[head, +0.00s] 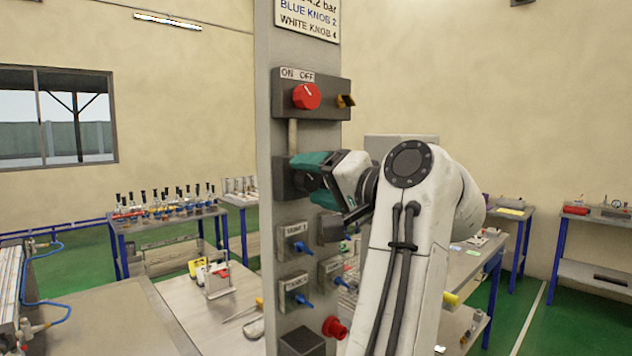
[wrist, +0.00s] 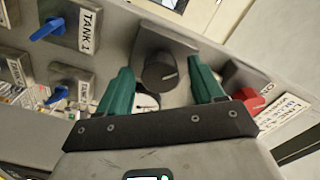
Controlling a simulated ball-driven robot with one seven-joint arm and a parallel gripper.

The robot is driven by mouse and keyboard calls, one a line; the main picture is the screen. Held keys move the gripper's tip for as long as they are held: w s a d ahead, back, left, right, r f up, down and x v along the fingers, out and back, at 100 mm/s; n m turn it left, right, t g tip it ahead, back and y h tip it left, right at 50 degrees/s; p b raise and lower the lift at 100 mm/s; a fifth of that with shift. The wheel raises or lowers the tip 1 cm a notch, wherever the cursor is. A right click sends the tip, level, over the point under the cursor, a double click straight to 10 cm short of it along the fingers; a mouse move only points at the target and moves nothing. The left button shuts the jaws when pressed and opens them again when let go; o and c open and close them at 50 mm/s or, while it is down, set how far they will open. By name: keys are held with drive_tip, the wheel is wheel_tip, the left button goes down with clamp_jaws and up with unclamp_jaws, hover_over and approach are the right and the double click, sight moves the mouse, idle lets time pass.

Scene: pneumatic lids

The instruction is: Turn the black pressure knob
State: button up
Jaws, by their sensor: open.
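The black pressure knob (wrist: 161,71) sits on a dark grey block on the upright panel; a light mark shows on its rim. In the wrist view it lies between the two teal fingers of my gripper (wrist: 162,84), which are open with a gap on each side of it. In the head view my gripper (head: 312,170) is at the panel, in front of the block below the red knob, and its fingers mostly hide the black knob. I cannot tell whether a finger touches it.
A red knob (head: 306,96) with an ON OFF label is just above my gripper. Blue valve handles (head: 302,247) are below it, with a red button (head: 334,327) lower down. A sign (head: 308,18) tops the panel (head: 268,200). Work tables stand behind.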

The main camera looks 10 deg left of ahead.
drive_tip(key=b+v, duration=0.3)
drive_tip(key=v, duration=0.7)
drive_tip(key=shift+s+d, duration=0.2)
drive_tip(key=shift+d, duration=0.1)
drive_tip(key=s+d+f+g+h, duration=0.1)
drive_tip(key=d+f+h, duration=0.3)
drive_tip(key=f, duration=0.9)
drive_tip(key=s+d+f+m+g+h, duration=0.15)
drive_tip(key=d+f, duration=0.45)
drive_tip(key=f, duration=0.6)
drive_tip(key=s+d+f+n+h, duration=0.15)
drive_tip(key=d+f+h, duration=0.3)
drive_tip(key=f, duration=0.85)
drive_tip(key=s+d+f+g+h, duration=0.2)
drive_tip(key=s+d+f, duration=0.4)
drive_tip(key=s+f, duration=0.45)
drive_tip(key=s+d+f+g+h, duration=0.25)
drive_tip(key=s+d+f, duration=0.25)
drive_tip(key=s+f, duration=0.55)
drive_tip(key=s+d+f+g, duration=0.1)
drive_tip(key=s+f+g, duration=0.2)
drive_tip(key=s, duration=1)
drive_tip(key=shift+s+d+f, duration=0.35)
drive_tip(key=shift+d+f, duration=0.05)
drive_tip(key=shift+f, duration=0.1)
drive_tip(key=shift+c, duration=0.5)
